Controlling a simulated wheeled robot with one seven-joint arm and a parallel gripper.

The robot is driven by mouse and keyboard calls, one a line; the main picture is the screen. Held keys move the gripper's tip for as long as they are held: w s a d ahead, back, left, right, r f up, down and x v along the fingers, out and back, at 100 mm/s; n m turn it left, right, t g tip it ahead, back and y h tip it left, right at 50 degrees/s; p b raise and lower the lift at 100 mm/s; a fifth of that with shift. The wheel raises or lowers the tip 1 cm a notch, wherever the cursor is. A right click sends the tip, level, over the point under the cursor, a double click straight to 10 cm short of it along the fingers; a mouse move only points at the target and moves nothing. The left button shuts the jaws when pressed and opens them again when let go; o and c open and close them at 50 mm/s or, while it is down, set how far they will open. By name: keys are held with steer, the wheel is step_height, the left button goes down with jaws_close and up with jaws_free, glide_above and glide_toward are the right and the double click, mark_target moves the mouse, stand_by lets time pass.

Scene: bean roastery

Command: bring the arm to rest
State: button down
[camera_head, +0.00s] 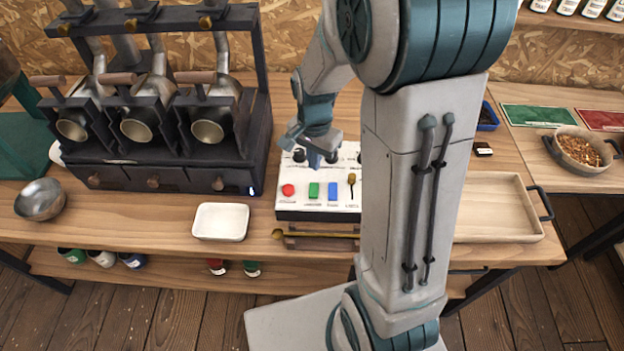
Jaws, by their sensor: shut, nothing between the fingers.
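My gripper (316,158) points down above the white control box (288,207), over the rear part of its top panel. Its fingers are shut with nothing between them. The box has a red button (288,190), a green button (314,190), a blue button (334,192) and a small brown-topped lever (351,180) along its front. I cannot tell whether the fingertips touch the panel. My arm hides the right side of the box.
A dark roaster (165,150) with several metal drums stands left of the box. A white dish (220,221) and a metal bowl (40,200) sit near the table's front. A wooden tray (535,236) lies right of my arm. A pan of beans (553,150) is on the right table.

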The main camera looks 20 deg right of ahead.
steer(key=s+r+n+t, duration=0.3)
steer(key=s+r+n, duration=0.6)
steer(key=s+r, duration=0.4)
steer(key=shift+s+n, duration=0.4)
steer(key=shift+s, duration=0.35)
steer(key=shift+d+r, duration=0.1)
stand_by(0.5)
